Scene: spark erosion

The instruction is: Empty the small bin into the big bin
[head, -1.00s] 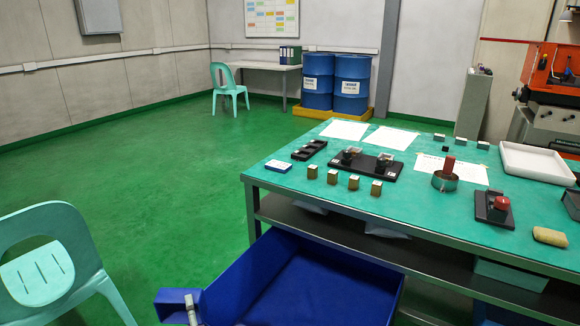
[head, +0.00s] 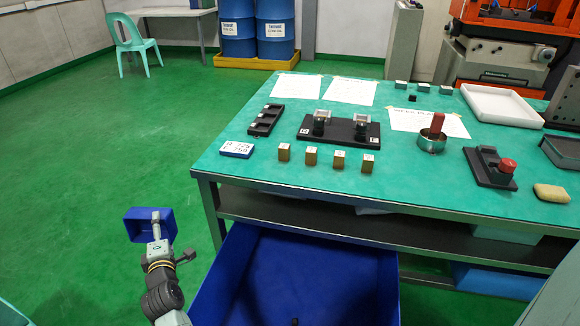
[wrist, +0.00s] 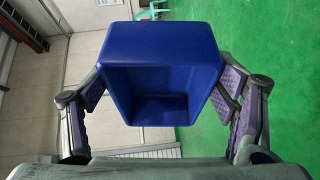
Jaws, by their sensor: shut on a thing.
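The small blue bin (head: 138,228) is held up over the green floor, left of the big bin and apart from it. My gripper (head: 156,218) is shut on it. In the wrist view the small bin (wrist: 160,42) sits between my two fingers (wrist: 160,98), with its open side facing the camera. The inside that shows there looks bare, but it is dark in places. The big blue bin (head: 231,268) stands on the floor in front of the table, open at the top. Its near end is cut off by the picture. A small dark spot shows low in it.
The green-topped table (head: 235,178) stands behind the big bin, its metal edge and leg close to it. Brass blocks (head: 311,157), black holders and a white tray (head: 503,104) stand on it. The floor to the left is clear. A chair (head: 133,42) stands far back.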

